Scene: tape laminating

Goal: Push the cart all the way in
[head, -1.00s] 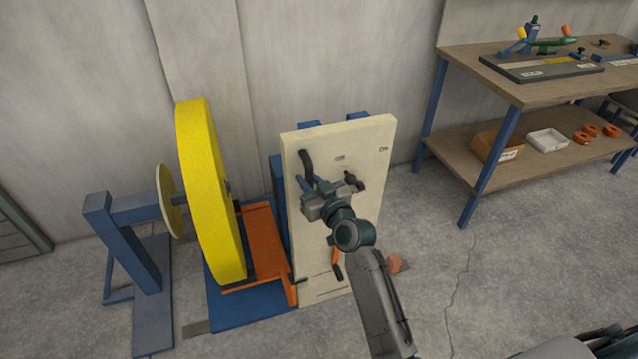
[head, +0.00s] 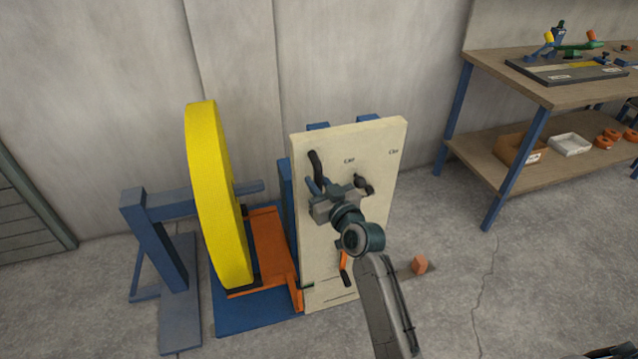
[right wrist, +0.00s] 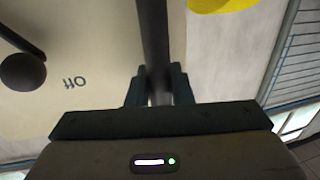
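The cart has a tall cream panel (head: 380,170) with a black handle (head: 315,162), an orange bed (head: 270,245) and a large yellow roll (head: 215,190) upright on it. A blue stand (head: 150,240) is to the left of the roll; its arm meets the roll's left side, and a blue bar end shows on the roll's right. My right gripper (head: 322,195) is at the panel's handle. In the right wrist view, the fingers (right wrist: 159,85) lie close on both sides of the dark handle bar (right wrist: 154,40). My left gripper is not seen.
A black knob (head: 362,185) and an orange-and-black lever (head: 344,268) are on the panel. A small orange block (head: 420,264) is at floor level right of the cart. A workbench (head: 510,75) with tools stands at the right. The floor between is clear.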

